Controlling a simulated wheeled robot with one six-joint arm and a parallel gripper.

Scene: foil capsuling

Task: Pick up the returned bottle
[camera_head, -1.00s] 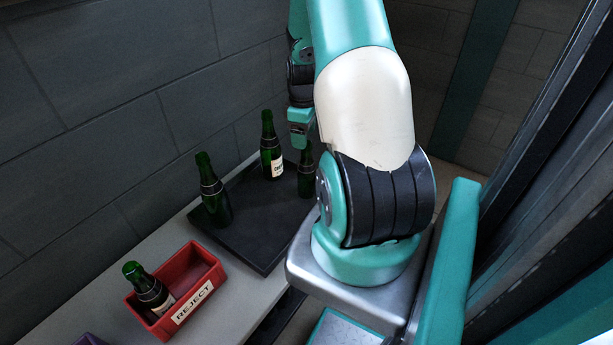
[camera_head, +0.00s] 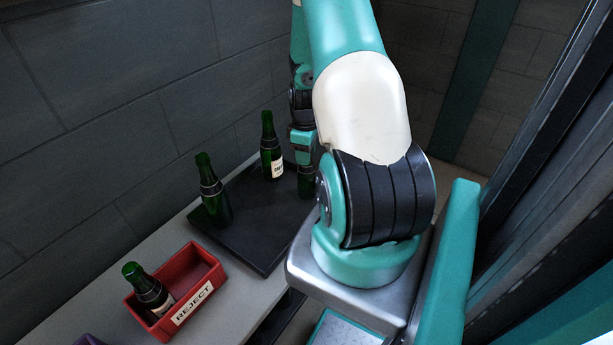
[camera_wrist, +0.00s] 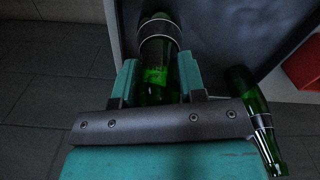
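A dark green bottle (camera_head: 306,183) stands upright on the black tray at its right end, partly hidden by my arm. My gripper (camera_head: 303,150) is over its top. In the wrist view, that bottle (camera_wrist: 158,58) is between the two teal fingers of my gripper (camera_wrist: 158,80), which look open, with one finger on each side. Whether they touch the glass is hard to see. A labelled green bottle (camera_head: 267,150) and another green bottle (camera_head: 212,195) stand upright on the tray. The pictures do not mark which bottle is the returned one.
The black tray (camera_head: 262,238) lies on a grey counter (camera_head: 245,292) against the wall. A red bin (camera_head: 207,272) marked REJECT holds a tilted green bottle (camera_head: 146,287). In the wrist view, another bottle (camera_wrist: 246,96) is close to the right of my gripper.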

